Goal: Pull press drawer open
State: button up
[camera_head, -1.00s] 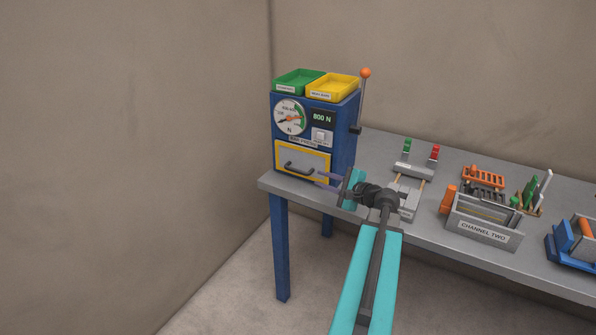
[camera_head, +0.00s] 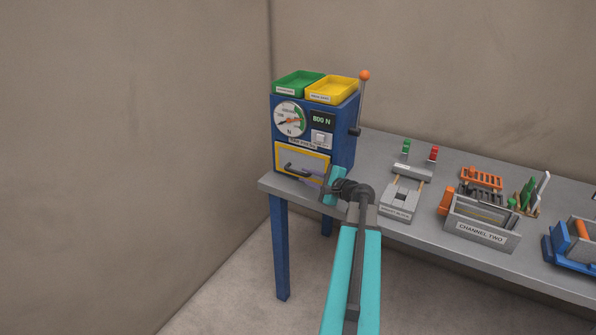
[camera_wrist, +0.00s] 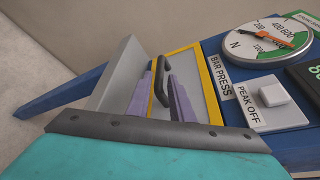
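The blue bar press (camera_head: 345,130) stands at the left end of the table. Its drawer front (camera_head: 290,156), a pale panel with a yellow border, sits low on the press and looks shut. A dark bar handle (camera_head: 298,170) is on the drawer front. My gripper (camera_head: 312,178) is at the right end of this handle. In the wrist view, the two purple fingers of my gripper (camera_wrist: 162,95) are apart, with the handle (camera_wrist: 161,82) between them. Gaps show on the handle's sides; contact cannot be told.
Green (camera_head: 296,82) and yellow (camera_head: 332,88) trays sit on top of the press. A lever with an orange knob (camera_head: 364,75) stands at its right side. The grey table (camera_head: 375,150) holds several fixtures to the right. Floor in front of the press is clear.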

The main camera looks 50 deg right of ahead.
aim_at(301, 174)
jog(key=shift+p+x, duration=0.65)
jog(key=shift+x, duration=2.4)
grip_shut()
jog(key=shift+d, duration=0.15)
jog(key=shift+s, duration=0.1)
